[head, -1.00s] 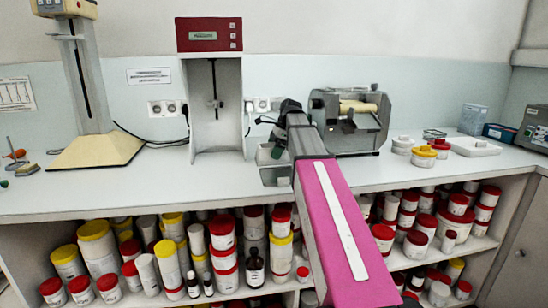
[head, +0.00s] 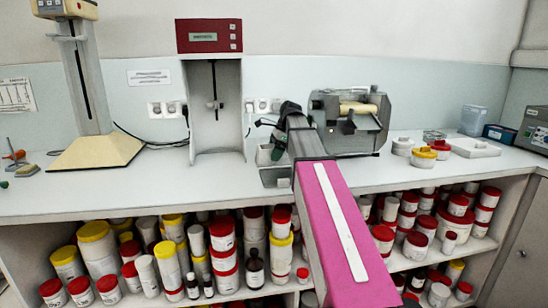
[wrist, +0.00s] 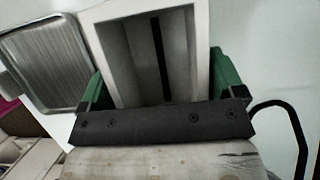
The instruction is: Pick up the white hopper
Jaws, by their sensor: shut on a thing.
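The white hopper (head: 264,155) is at the counter's front middle, partly hidden by my gripper in the head view. In the wrist view the hopper (wrist: 203,45) is an open white-rimmed box with a grey inside and a black vertical strip. My gripper (wrist: 160,82) has green fingers on its left and right sides and is shut on it. In the head view my gripper (head: 279,143) comes down over the hopper's right side. I cannot tell whether the hopper touches the counter.
A grey metal tray (head: 275,177) lies just in front of the hopper; it also shows in the wrist view (wrist: 45,65). A grey roller machine (head: 350,125) stands close on the right. A red-topped stand (head: 215,110) is behind left.

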